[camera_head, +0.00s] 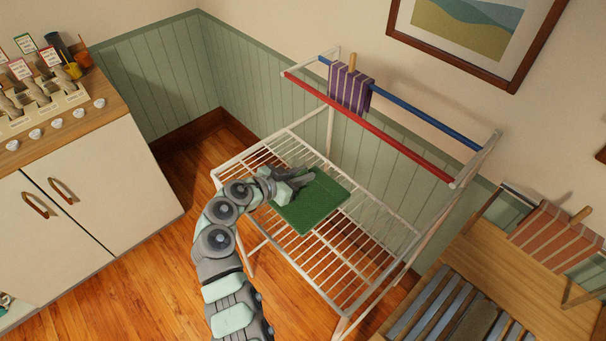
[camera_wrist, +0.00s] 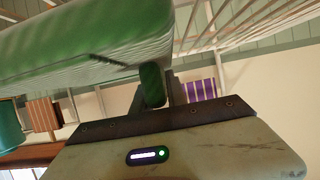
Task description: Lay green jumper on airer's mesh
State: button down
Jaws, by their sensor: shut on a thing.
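The green jumper (camera_head: 313,201), a flat folded rectangle, is over the middle of the white airer's mesh (camera_head: 345,248) in the head view. My gripper (camera_head: 300,180) is at its upper left edge, shut on it. In the wrist view the green jumper (camera_wrist: 90,40) fills the upper left, and a green part of it (camera_wrist: 152,85) shows at the jaws. White bars of the mesh (camera_wrist: 235,25) show behind it. I cannot tell whether the jumper's underside touches the mesh. My fingertips are partly hidden by the jumper.
Above the mesh run a red rail (camera_head: 370,128) and a blue rail (camera_head: 430,115), with a purple striped cloth (camera_head: 349,87) hanging from the blue one. A wooden table (camera_head: 520,290) stands at right, a white cabinet (camera_head: 95,200) at left. The mesh's front part is bare.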

jog(key=c, duration=1.3)
grip_release()
jog(key=shift+r, duration=0.1)
jog(key=v, duration=1.2)
